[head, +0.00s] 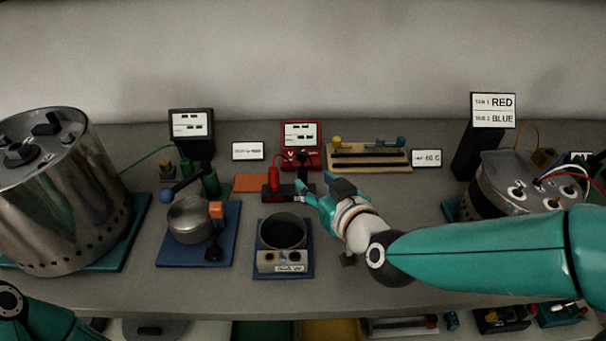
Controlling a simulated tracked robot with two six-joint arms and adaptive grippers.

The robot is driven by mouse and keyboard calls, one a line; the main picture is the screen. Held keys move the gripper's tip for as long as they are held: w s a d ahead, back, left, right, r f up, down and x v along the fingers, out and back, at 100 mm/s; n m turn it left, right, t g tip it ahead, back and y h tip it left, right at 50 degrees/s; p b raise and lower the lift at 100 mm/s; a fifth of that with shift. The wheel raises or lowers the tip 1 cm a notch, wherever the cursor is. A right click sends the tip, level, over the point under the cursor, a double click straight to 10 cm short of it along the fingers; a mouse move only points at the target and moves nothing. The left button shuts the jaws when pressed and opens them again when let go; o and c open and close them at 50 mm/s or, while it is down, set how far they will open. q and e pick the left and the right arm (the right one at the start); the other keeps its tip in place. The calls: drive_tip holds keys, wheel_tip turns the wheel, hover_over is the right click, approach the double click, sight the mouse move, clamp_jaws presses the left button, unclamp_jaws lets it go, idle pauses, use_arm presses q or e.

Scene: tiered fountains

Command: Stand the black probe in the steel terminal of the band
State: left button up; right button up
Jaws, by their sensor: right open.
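A dark, open round band (283,232) stands on a blue mat at front centre. On its front is a pale terminal block (283,259) with two small round terminals; I cannot tell which is steel. Behind it a dark holder block (272,194) carries an upright red probe (274,178). A thin black shape (303,160), probably the black probe, rises at the holder's right end. My right gripper (311,188) is open beside the holder's right end, its teal fingers pointing at it. It is apart from the band. My left gripper is out of view.
A red meter (301,144) stands behind the holder. A pot (190,220) on a blue mat is left of the band. A large steel drum (50,200) fills the left, another vessel (515,185) the right. A wooden rack (368,158) is behind.

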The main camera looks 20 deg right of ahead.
sight(305, 172)
drive_tip(key=shift+x, duration=3.95)
drive_tip(key=shift+d, duration=0.1)
clamp_jaws()
